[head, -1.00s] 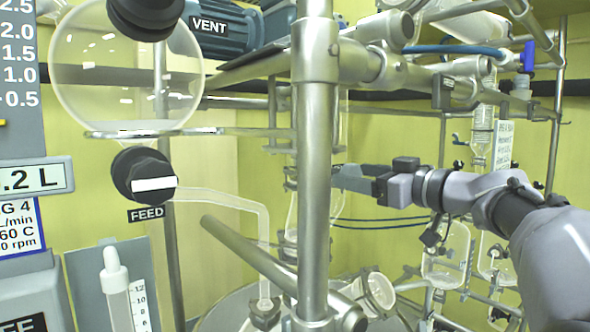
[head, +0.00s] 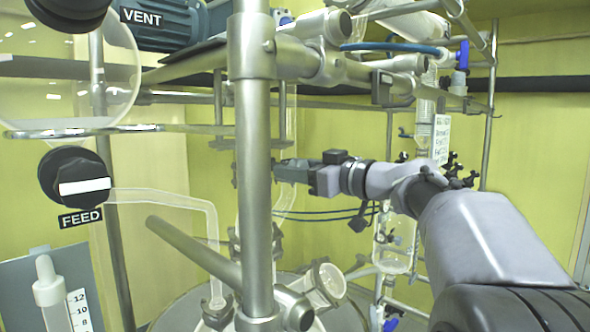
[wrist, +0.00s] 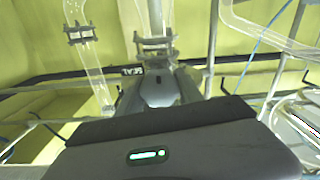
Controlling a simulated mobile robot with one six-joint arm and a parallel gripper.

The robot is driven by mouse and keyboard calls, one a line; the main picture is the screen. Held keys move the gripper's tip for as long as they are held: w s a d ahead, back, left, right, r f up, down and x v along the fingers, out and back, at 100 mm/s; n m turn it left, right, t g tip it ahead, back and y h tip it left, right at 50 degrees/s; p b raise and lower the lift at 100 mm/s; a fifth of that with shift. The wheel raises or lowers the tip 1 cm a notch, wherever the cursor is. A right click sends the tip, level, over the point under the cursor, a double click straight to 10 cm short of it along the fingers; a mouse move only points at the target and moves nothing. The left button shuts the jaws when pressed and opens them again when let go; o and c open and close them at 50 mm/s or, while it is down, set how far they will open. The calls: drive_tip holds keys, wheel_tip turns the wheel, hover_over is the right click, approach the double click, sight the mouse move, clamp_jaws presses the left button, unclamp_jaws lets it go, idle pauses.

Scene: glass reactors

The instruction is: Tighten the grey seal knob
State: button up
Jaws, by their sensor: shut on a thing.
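My gripper (head: 275,169) reaches in from the right, just behind and beside the thick upright steel post in the head view. The post hides part of the space at its fingertips. In the wrist view its jaws (wrist: 157,92) are closed around a rounded grey piece, which looks like the grey seal knob (wrist: 156,88). Below a clamped vertical tube, the knob is mostly covered by the fingers. I cannot see how far it is turned.
The steel post (head: 253,150) and a slanted bar (head: 190,255) stand close to my gripper. A black FEED knob (head: 75,178) and glass tubing are at left. A glass vessel (head: 393,245) hangs below my arm. Blue and clear hoses cross behind.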

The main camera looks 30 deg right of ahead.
drive_tip(key=shift+f+m, duration=0.1)
drive_tip(key=shift+m, duration=0.2)
